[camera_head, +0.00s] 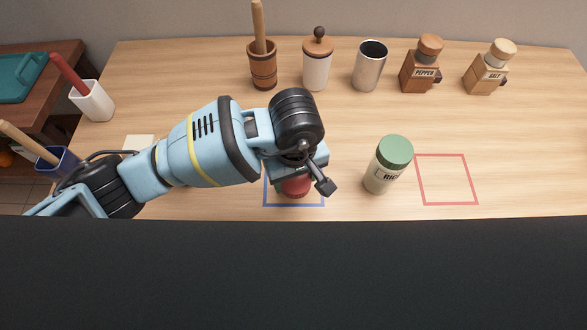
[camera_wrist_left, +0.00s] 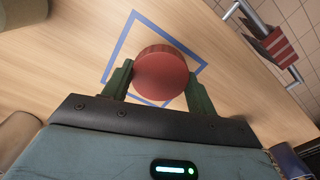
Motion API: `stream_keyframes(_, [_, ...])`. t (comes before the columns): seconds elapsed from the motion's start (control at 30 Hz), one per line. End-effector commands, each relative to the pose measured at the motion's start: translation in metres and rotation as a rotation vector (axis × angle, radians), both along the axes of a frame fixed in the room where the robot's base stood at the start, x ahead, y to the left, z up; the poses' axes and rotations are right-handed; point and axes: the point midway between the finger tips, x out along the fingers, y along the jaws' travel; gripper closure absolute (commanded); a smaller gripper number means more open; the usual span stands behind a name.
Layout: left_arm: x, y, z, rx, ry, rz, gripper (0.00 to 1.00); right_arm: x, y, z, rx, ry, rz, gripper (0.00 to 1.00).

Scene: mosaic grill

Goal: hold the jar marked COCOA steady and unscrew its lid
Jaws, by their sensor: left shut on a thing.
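My left gripper (camera_head: 294,178) points down over the blue square outline (camera_head: 265,192) on the table. It is shut on a round red lid (camera_head: 296,188), which sits within the outline. In the left wrist view, the ridged red lid (camera_wrist_left: 160,74) lies between the two green fingers of the gripper (camera_wrist_left: 159,86), inside the blue outline (camera_wrist_left: 119,46). No jar body shows below the lid, and the word COCOA is not readable in either view. My right gripper is not in view.
A green-lidded jar (camera_head: 388,165), its label partly showing "RIC", stands right of my gripper. A red square outline (camera_head: 447,204) beyond it is empty. A mortar, canister, metal cup (camera_head: 369,66), pepper mill (camera_head: 423,65) and salt mill (camera_head: 489,68) stand along the back.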

Motion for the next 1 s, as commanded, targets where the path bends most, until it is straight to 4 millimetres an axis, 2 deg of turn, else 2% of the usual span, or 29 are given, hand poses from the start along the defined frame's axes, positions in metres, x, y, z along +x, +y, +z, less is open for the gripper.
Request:
stream_keyframes(0.13, [0.020,0.001,-0.002,-0.001,0.001,0.001,0.70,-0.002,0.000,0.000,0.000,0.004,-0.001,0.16])
stream_keyframes(0.47, [0.033,0.003,-0.003,-0.001,0.000,0.002,0.70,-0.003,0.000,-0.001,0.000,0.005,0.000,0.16])
stream_keyframes(0.7, [0.033,0.003,-0.034,-0.001,0.003,0.000,0.70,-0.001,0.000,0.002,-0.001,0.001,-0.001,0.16])
stream_keyframes(1.0, [0.034,0.003,-0.038,-0.002,-0.001,-0.001,0.70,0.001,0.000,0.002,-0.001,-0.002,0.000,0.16])
